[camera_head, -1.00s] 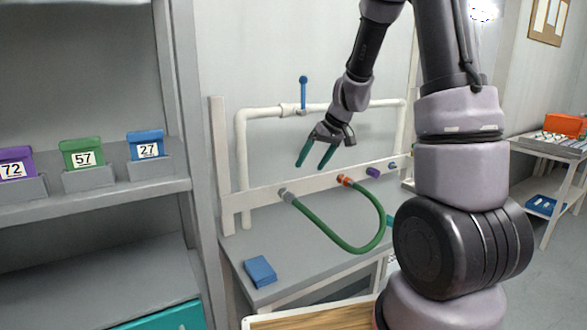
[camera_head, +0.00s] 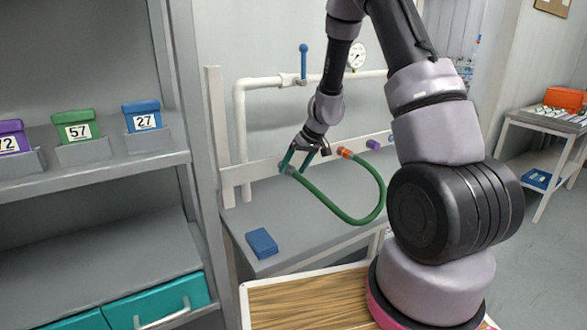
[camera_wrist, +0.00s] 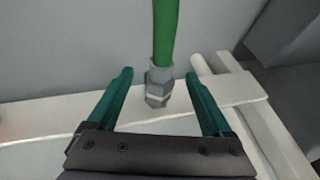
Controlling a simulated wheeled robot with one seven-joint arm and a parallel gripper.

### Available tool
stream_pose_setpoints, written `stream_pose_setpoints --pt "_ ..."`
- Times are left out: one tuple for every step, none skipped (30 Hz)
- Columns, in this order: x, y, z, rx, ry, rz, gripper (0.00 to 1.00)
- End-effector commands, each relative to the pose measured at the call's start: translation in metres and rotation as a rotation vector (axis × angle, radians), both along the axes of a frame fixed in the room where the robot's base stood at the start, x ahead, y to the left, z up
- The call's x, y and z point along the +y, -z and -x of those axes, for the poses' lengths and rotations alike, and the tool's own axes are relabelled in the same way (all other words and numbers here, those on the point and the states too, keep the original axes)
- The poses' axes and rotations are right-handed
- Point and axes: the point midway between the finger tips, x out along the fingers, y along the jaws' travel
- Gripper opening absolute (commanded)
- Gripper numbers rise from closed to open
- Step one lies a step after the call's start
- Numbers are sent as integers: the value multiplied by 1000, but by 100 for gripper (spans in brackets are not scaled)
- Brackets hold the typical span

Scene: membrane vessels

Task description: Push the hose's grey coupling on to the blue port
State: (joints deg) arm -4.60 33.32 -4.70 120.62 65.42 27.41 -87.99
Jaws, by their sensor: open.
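The green hose (camera_head: 352,217) hangs in a loop in front of the white rail (camera_head: 233,175). Its grey coupling (camera_wrist: 158,82) is at the hose's left end, against the rail. My gripper (camera_head: 295,163) is open at that end. In the wrist view, one teal finger of my gripper (camera_wrist: 159,75) is on each side of the coupling, with a gap on both sides. The hose's other end meets an orange fitting (camera_head: 344,153) on the rail. A small bluish port (camera_head: 391,138) shows farther right, partly hidden by my arm.
A purple port (camera_head: 373,144) sits right of the orange fitting. White pipework with a blue-handled valve (camera_head: 303,62) and a gauge (camera_head: 356,56) stands behind the rail. A blue block (camera_head: 261,242) lies on the grey bench. A shelf with labelled bins (camera_head: 78,126) is at left.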

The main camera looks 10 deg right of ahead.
Motion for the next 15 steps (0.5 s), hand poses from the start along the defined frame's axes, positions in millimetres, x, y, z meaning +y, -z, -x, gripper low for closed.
stream_pose_setpoints --pt "1 3 -1 1 0 0 84" --pt "1 4 -1 1 -1 1 84" --pt "2 5 -1 1 -1 1 84" --pt "2 5 -1 1 -1 1 84" --pt "2 5 -1 1 -1 1 84" --pt "2 6 -1 1 -1 1 84" --pt "2 6 -1 1 -1 1 84" --pt "2 5 -1 0 -1 0 84" --pt "2 5 -1 0 -1 0 84" --pt "2 5 -1 0 -1 0 84" --pt "2 5 -1 0 -1 0 84" --pt "2 5 -1 0 -1 0 69" --pt "2 5 -1 0 -1 0 58" --pt "2 5 -1 0 -1 0 46" --pt "2 5 -1 0 -1 0 31"
